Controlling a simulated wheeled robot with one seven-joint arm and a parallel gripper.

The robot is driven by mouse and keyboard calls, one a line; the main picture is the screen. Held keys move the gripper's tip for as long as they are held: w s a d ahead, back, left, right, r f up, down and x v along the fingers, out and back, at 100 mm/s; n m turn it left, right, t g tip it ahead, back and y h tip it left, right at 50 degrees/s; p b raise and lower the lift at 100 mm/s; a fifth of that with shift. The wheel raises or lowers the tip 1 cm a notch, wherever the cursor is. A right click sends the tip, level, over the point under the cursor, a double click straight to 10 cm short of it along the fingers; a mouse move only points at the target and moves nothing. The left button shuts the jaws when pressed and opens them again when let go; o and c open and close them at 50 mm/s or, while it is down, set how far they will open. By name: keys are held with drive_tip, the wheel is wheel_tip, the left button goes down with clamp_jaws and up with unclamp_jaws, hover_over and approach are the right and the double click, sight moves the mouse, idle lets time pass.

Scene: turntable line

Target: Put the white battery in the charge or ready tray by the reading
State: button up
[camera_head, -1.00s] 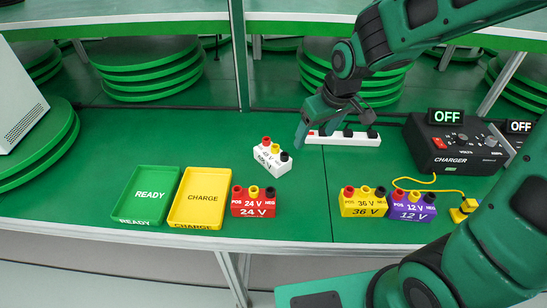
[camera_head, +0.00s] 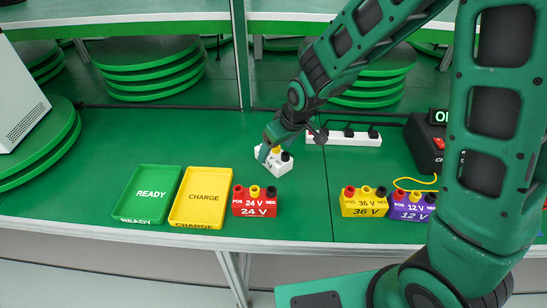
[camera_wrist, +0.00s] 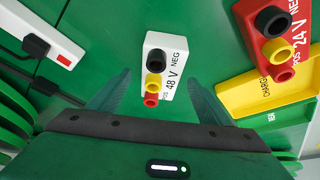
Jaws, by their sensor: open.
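The white battery (camera_head: 277,164) stands on the green table behind the red battery; its label reads 48 V in the wrist view (camera_wrist: 170,77). My gripper (camera_head: 268,148) is over it, hiding part of it in the head view. In the wrist view my gripper (camera_wrist: 158,95) is open, with one finger on each side of the battery's near end; I cannot tell whether they touch it. The green READY tray (camera_head: 128,218) and the yellow CHARGE tray (camera_head: 176,220) lie side by side to the left, both empty.
A red 24 V battery (camera_head: 254,202) stands right of the CHARGE tray. A yellow 36 V battery (camera_head: 364,203) and a purple 12 V battery (camera_head: 412,208) stand further right. A white power strip (camera_head: 345,139) and the partly hidden charger (camera_head: 424,146) are behind.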

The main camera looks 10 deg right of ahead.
sight(275, 150)
drive_tip(key=shift+x, duration=2.05)
drive_tip(key=c, duration=1.7)
drive_tip(key=shift+o, duration=0.2)
drive_tip(key=shift+r, duration=0.1)
